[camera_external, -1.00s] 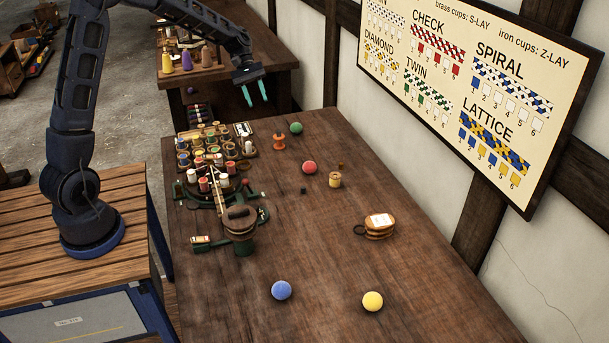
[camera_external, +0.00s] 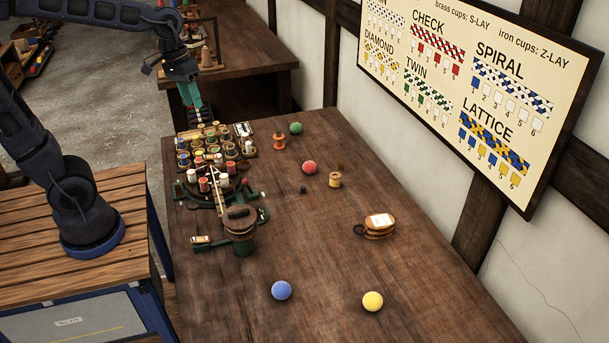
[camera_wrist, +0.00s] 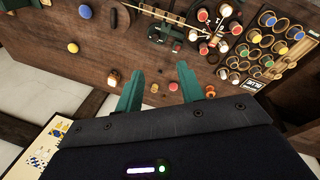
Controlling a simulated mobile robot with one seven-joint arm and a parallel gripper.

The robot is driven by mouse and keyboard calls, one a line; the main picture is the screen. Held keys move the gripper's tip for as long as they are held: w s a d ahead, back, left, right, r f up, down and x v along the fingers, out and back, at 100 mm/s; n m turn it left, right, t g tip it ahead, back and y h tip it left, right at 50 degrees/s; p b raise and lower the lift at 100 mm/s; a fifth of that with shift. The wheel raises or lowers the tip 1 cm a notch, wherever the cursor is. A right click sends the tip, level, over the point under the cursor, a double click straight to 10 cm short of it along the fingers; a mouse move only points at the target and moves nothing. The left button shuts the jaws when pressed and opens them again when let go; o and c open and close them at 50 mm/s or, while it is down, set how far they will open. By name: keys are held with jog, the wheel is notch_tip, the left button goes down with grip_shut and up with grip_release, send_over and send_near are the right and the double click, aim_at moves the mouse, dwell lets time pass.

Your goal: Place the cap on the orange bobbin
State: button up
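The orange bobbin (camera_external: 279,140) stands upright on the table near its far end, between the tray of bobbins and the green ball. I see nothing on top of it. A small dark piece (camera_external: 303,190) lies on the open table, and a small brown piece (camera_external: 340,166) lies near the wall side. Both are too small to tell whether either is the cap. My gripper (camera_external: 192,98) is above the far left of the table, left of the orange bobbin. In the wrist view its green fingers (camera_wrist: 160,70) are apart with nothing held between them.
A tray of several bobbins (camera_external: 250,153) and a green machine (camera_external: 240,244) fill the table's left side.

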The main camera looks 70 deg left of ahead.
jog(key=s+d+m+t+y, duration=0.1)
jog(key=s+m, duration=0.4)
jog(key=s, duration=0.9)
jog(key=shift+s+d+f+m+t+y, duration=0.25)
jog(key=shift+d+f+m+t+y, duration=0.15)
jog(key=shift+d+t, duration=0.5)
jog(key=shift+o, duration=0.4)
